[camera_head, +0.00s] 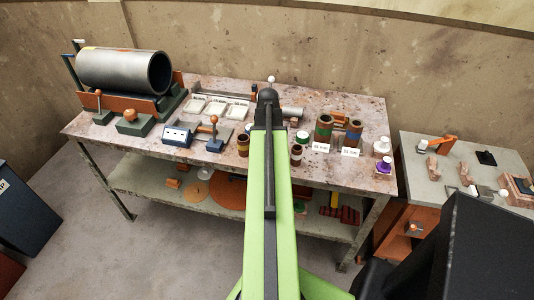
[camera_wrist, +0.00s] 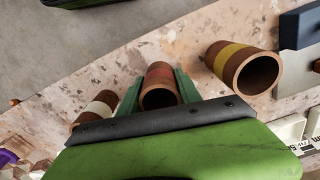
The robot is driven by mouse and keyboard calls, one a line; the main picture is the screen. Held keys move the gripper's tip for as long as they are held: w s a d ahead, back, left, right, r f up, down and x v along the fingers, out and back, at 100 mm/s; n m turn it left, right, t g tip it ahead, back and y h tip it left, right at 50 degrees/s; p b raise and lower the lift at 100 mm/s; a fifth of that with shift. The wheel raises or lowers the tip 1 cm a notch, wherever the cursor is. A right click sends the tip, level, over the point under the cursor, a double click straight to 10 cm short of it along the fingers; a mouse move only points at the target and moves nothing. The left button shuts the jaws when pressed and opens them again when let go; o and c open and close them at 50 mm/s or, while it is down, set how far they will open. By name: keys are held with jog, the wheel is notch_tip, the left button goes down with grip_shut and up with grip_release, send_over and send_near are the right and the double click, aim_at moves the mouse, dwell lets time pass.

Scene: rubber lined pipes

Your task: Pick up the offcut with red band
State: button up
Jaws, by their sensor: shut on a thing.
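The offcut with the red band (camera_wrist: 158,74) is a short brown pipe piece in the middle of the wrist view, its open end towards the camera. My gripper (camera_wrist: 159,90) has one green finger on each side of it and is shut on it. I cannot tell whether it touches the table or is just above it. An offcut with a yellow band (camera_wrist: 226,58) stands to its right, and one with a white band (camera_wrist: 98,107) to its left, both apart from the fingers. In the head view my green arm hides the gripper and the red-banded offcut.
The workbench (camera_head: 345,187) carries a large grey pipe (camera_head: 120,70) on a cradle, white trays (camera_head: 218,106), a blue device (camera_head: 177,135) and larger banded pipes (camera_head: 324,130) with labels. A side table (camera_head: 425,178) stands further right.

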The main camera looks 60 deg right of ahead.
grip_shut()
jog(key=shift+r, duration=0.1)
jog(key=shift+r+p, duration=0.25)
jog(key=shift+p, duration=0.1)
jog(key=r+p, duration=0.3)
jog(key=d+r+p, duration=0.1)
jog(key=shift+s+r+p, duration=0.4)
jog(key=s+d+r+p, duration=0.5)
jog(key=s+d, duration=0.2)
jog(key=shift+d+r, duration=0.2)
jog(key=shift+d, duration=0.05)
